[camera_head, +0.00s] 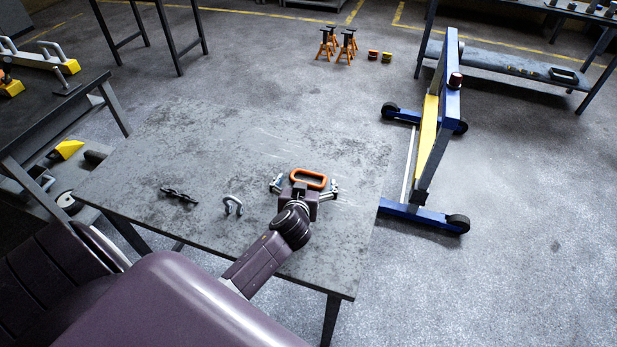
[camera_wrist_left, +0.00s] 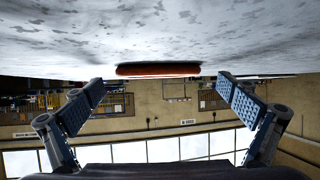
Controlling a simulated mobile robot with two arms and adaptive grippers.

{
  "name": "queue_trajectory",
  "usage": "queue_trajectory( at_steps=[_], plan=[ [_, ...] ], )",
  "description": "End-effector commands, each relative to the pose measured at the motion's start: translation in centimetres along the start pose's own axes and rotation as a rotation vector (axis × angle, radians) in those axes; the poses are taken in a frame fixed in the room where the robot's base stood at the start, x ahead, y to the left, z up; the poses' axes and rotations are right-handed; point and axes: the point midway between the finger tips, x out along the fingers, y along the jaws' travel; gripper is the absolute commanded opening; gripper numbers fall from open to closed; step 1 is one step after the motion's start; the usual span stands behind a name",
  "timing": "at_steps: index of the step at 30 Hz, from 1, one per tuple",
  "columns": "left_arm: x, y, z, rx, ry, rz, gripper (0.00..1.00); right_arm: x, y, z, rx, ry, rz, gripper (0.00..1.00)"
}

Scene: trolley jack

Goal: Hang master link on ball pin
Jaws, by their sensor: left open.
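The orange master link (camera_head: 309,178), an oblong ring, lies on the grey table toward its right side. In the left wrist view the link (camera_wrist_left: 158,70) shows edge-on as a red-orange bar against the table surface, which is at the top of that picture. My left gripper (camera_head: 304,186) is open, with its fingers spread to either side of the link's near part. In the left wrist view the gripper (camera_wrist_left: 161,82) has clear space between each finger and the link. I cannot make out the ball pin for certain. My right gripper is not in view.
A shackle (camera_head: 233,205) and a short dark chain (camera_head: 179,195) lie on the table left of my gripper. A blue wheeled frame (camera_head: 446,120) with a yellow panel stands on the floor just right of the table. Orange jack stands (camera_head: 338,43) are farther back.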

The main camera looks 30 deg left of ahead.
Motion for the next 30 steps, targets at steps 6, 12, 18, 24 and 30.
queue_trajectory(
  at_steps=[6,12,18,24,30],
  plan=[
    [0.6,0.0,0.1,0.001,-0.001,0.000,1.00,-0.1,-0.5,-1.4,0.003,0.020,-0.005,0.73],
    [0.6,0.0,0.1,0.001,-0.001,0.000,0.91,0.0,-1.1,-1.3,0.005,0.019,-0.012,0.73],
    [0.6,0.0,0.1,0.000,-0.001,0.000,0.69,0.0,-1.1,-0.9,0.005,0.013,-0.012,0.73],
    [0.6,0.0,-0.1,0.000,0.001,0.001,0.54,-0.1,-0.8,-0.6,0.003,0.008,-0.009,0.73],
    [0.5,0.0,-0.1,0.000,0.001,0.001,0.54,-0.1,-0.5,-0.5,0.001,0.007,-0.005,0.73]
  ],
)
